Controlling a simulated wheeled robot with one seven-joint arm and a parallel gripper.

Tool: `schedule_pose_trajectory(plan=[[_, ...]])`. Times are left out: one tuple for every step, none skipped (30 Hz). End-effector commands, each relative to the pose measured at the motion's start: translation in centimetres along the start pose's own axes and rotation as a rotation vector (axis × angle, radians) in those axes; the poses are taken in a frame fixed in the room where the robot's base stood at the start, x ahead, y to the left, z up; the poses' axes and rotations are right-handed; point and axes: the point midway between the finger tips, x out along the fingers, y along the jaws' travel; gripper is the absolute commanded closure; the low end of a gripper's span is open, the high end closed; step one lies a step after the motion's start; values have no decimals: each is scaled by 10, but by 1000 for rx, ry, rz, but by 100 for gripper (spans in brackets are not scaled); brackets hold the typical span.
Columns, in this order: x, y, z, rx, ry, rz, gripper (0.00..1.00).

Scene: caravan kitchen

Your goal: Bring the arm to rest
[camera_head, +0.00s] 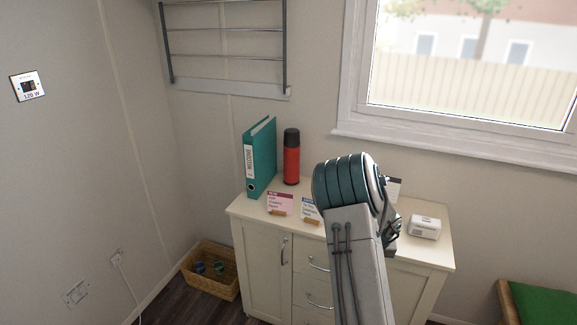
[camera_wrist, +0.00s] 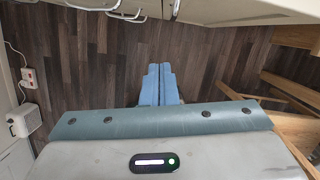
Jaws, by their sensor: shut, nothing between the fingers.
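My arm stands raised in front of a cream cabinet (camera_head: 262,262) in the head view and covers part of its top and drawers. My gripper is hidden behind the arm in that view. In the wrist view my gripper (camera_wrist: 160,72) shows as two blue fingers side by side, shut with nothing between them. It points over a dark wood floor (camera_wrist: 100,75), apart from anything.
A teal binder (camera_head: 260,158), a red flask (camera_head: 291,160), small cards (camera_head: 280,203) and a white box (camera_head: 425,227) stand on the cabinet. A wicker basket (camera_head: 211,285) is on the floor at left. A window (camera_head: 470,70) and wall rack (camera_head: 225,55) are behind.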

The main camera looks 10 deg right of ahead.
Motion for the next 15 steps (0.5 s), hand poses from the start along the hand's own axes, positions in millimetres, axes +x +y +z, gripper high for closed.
schedule_pose_trajectory(plan=[[-4, 3, 0, -22, -1, 8, 100], [-8, 6, -1, -45, -1, 15, 100], [-15, 11, -2, -88, -3, 28, 100], [-21, 16, -3, -129, -4, 39, 100], [-28, 21, -5, -179, -4, 53, 100], [-39, 30, -8, -257, -8, 74, 100], [-49, 36, -11, -322, -12, 89, 100], [-58, 43, -14, -392, -16, 105, 100], [-71, 52, -19, -489, -22, 127, 100], [-81, 59, -23, -563, -29, 142, 100], [-90, 66, -28, -638, -36, 156, 100], [-103, 74, -34, -737, -47, 173, 100], [-113, 80, -38, -812, -55, 187, 100], [-122, 86, -44, -888, -65, 197, 100], [-135, 93, -50, -991, -79, 210, 100]])
